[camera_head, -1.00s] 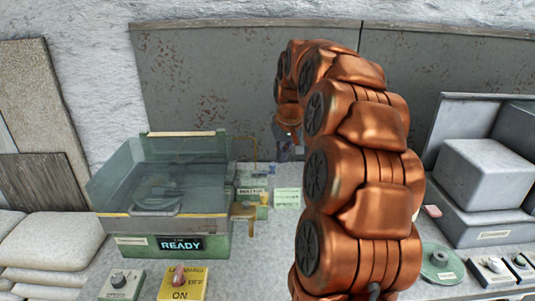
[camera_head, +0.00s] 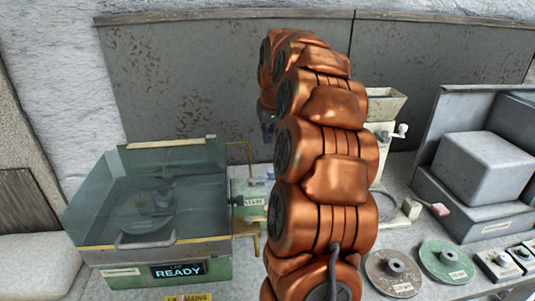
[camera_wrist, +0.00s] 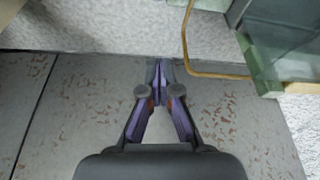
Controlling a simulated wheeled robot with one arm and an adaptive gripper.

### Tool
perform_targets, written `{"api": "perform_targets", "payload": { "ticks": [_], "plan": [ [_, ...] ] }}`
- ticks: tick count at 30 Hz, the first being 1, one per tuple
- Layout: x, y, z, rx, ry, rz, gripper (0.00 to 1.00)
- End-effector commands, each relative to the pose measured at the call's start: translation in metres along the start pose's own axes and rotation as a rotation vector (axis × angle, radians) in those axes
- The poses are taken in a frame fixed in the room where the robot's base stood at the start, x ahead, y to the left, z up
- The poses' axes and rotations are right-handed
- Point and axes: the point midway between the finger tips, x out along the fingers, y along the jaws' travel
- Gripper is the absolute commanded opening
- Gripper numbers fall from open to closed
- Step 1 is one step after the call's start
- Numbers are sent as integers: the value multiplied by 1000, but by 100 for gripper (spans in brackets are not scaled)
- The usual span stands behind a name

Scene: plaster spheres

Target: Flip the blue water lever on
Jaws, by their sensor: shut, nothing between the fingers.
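A green box (camera_head: 247,208) with a white label stands on the counter right of the glass-walled machine. A small blue part (camera_head: 270,174) shows at its upper right, beside my arm; I cannot tell whether it is the water lever or how it is set. In the head view my gripper (camera_head: 267,128) is mostly hidden by my arm, above and behind the green box. No blue lever shows in the wrist view.
The machine (camera_head: 170,268) has a "READY" display. A brass pipe (camera_wrist: 205,73) bends close beside my fingertips. A grey metal panel (camera_head: 200,75) stands behind. Discs (camera_head: 445,260), a small brush (camera_head: 435,208) and a grey block machine (camera_head: 480,170) lie to the right.

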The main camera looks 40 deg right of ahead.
Motion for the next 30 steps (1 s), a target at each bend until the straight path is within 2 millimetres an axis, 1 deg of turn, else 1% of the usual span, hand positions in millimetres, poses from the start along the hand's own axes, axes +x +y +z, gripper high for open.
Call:
{"api": "perform_targets", "payload": {
  "ticks": [5,15,20,30],
  "plan": [
    [18,0,1,1,-8,-1,0],
    [74,0,1,2,-7,-1,0],
    [96,1,0,2,-4,0,0],
    [86,1,24,2,2,1,0]
  ]
}}
